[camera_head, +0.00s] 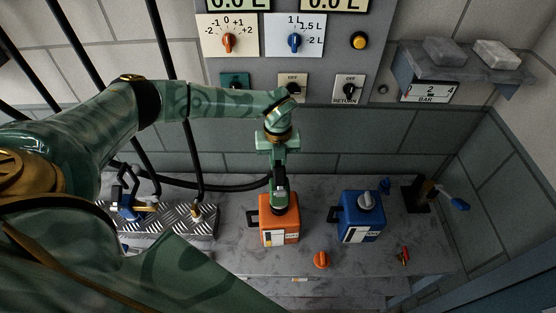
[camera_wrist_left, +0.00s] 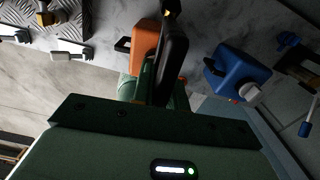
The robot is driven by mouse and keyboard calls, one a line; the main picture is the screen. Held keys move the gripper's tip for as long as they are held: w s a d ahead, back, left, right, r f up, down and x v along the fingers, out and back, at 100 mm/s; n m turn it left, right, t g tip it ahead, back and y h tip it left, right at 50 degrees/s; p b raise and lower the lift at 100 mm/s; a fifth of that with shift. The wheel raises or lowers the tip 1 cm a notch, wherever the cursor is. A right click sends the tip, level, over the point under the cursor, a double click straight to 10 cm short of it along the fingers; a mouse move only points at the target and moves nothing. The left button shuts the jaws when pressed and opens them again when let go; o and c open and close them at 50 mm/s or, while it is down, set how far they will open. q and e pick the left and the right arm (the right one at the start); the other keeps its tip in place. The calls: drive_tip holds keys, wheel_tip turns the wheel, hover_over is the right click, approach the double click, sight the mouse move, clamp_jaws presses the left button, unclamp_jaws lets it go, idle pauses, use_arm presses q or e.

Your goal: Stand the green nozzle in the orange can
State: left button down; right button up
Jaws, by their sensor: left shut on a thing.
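The orange can (camera_head: 279,226) stands on the grey bench in the middle of the head view, its black handle on the left side. It also shows in the left wrist view (camera_wrist_left: 146,38), partly hidden behind my gripper. My left gripper (camera_head: 279,192) comes down over the top of the orange can and is shut. It holds the green nozzle, which is mostly hidden by the jaws; a brass-coloured tip shows past them in the left wrist view. I cannot tell whether the nozzle is inside the can's opening. My right gripper is not in view.
A blue can (camera_head: 361,215) stands to the right. An orange cap (camera_head: 321,260) lies in front, between the cans. A blue nozzle (camera_head: 127,205) is at the left by a tread-plate tray (camera_head: 170,222). A black hose (camera_head: 235,187) runs behind. A wall panel (camera_head: 325,90) rises behind the bench.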

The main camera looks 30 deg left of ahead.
use_arm(q)
drive_tip(key=shift+f+b, duration=0.65)
drive_tip(key=shift+f, duration=0.4)
drive_tip(key=c, duration=1.3)
unclamp_jaws()
wheel_tip(320, 180, up, 16)
drive_tip(key=shift+r+b, duration=0.2)
drive_tip(key=shift+b, duration=0.3)
